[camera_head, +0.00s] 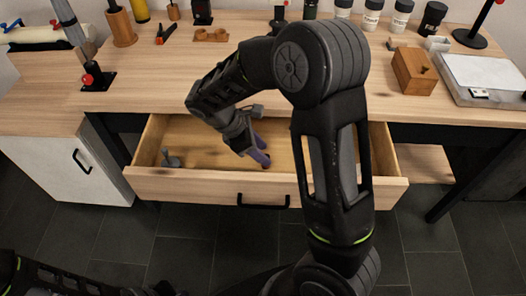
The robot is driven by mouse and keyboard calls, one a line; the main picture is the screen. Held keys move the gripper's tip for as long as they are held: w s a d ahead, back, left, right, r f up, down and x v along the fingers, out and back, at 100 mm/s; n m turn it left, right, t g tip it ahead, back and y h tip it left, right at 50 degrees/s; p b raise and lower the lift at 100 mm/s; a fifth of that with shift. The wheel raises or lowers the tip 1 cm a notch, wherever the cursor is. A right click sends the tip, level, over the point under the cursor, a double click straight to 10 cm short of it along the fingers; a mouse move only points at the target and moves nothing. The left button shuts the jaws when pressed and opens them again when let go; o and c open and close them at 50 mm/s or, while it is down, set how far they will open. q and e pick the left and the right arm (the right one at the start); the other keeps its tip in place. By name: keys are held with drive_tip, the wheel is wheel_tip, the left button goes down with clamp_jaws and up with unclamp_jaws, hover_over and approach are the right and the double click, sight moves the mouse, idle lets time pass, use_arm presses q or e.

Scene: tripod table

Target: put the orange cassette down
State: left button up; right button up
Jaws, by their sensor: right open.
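I cannot make out an orange cassette in this view; it may be hidden behind my arm or gripper. My right gripper (261,152) reaches over the table's edge and points down into the open drawer (190,184). Its purple-grey fingers are open, low over the drawer floor near the front wall, with nothing visible between them. Part of the drawer is hidden behind my right arm. My left arm shows only at the bottom left, and its gripper is not visible.
A small grey object (171,160) stands in the drawer's left end. The tabletop (150,75) holds an orange-handled clamp (166,33), a wooden box (415,72), several jars and a white-topped device (484,76). The drawer floor between the grey object and my gripper looks clear.

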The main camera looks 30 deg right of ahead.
drive_tip(key=p+v, duration=0.1)
drive_tip(key=v, duration=1)
idle(1.1)
